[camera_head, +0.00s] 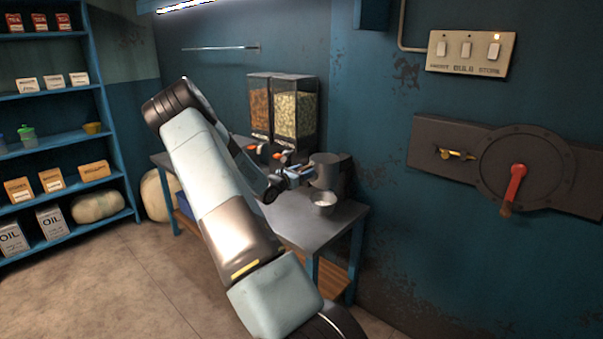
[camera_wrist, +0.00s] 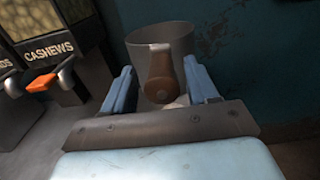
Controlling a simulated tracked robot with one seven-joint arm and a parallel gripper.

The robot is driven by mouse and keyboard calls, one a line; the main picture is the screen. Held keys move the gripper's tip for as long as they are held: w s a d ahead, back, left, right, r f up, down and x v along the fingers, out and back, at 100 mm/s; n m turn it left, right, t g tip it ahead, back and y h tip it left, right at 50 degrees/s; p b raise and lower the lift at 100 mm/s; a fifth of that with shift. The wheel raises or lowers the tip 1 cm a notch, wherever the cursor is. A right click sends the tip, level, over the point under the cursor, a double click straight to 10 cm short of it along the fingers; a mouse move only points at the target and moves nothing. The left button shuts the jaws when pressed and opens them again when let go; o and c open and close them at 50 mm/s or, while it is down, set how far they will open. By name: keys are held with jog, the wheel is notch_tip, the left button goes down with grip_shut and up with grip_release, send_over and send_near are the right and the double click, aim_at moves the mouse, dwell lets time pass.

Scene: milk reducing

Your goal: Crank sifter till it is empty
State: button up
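The sifter (camera_head: 325,170) is a grey metal cylinder near the wall end of the worktable. A small bowl (camera_head: 323,199) stands below it with something pale inside. In the wrist view the sifter (camera_wrist: 178,40) is upright ahead of my gripper (camera_wrist: 161,88), with its brown crank (camera_wrist: 160,76) facing me. My gripper's blue fingers are spread wide, one on each side of the crank, with visible gaps. A pale patch shows below the crank, partly hidden by my gripper. The sifter's inside contents cannot be seen. In the head view my gripper (camera_head: 296,174) is just left of the sifter.
Two dispensers (camera_head: 295,108) stand on the worktable (camera_head: 340,218) left of the sifter; one is labelled cashews in the wrist view (camera_wrist: 50,50). The blue wall is close behind. A stocked shelf (camera_head: 60,90) stands far left. Floor in front is clear.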

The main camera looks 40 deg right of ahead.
jog(key=shift+o, duration=1.2)
jog(key=shift+a, duration=0.15)
jog(key=a, duration=1.1)
jog(key=shift+s+a, duration=0.35)
jog(key=shift+s, duration=0.1)
jog(key=shift+r, duration=0.1)
